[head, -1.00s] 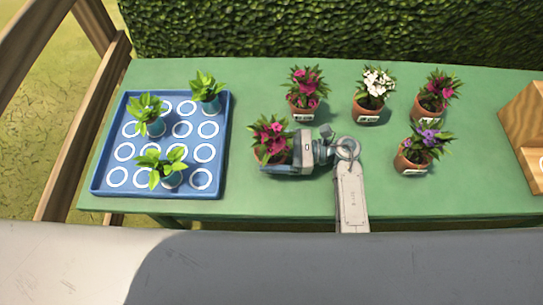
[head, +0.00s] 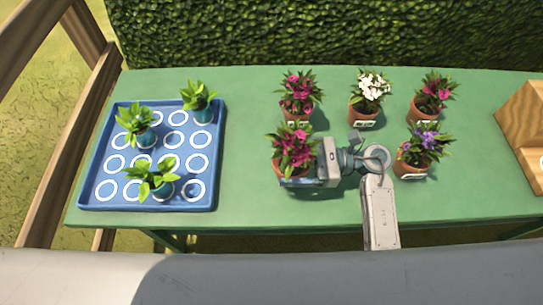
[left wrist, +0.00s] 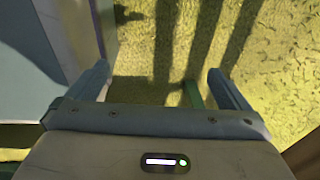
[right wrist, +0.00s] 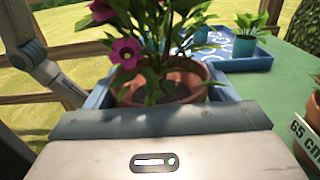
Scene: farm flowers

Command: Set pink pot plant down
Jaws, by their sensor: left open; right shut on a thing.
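The pink pot plant (head: 293,151) has pink flowers and green leaves in a terracotta pot. In the head view it is over the green table, just in front of another pink-flowered pot (head: 298,96). My right gripper (head: 297,181) is shut on its pot from the right. The right wrist view shows the upright pot (right wrist: 178,78) between the fingers; its base is hidden, so I cannot tell whether it touches the table. My left gripper (left wrist: 157,72) is open and empty in the left wrist view; it is not seen in the head view.
A blue tray (head: 217,170) with white rings and several green seedlings stands at the left. A white-flowered pot (head: 367,112), another pink one (head: 426,109) and a purple one (head: 411,169) stand right. Green table (head: 242,110) is bare between tray and pots.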

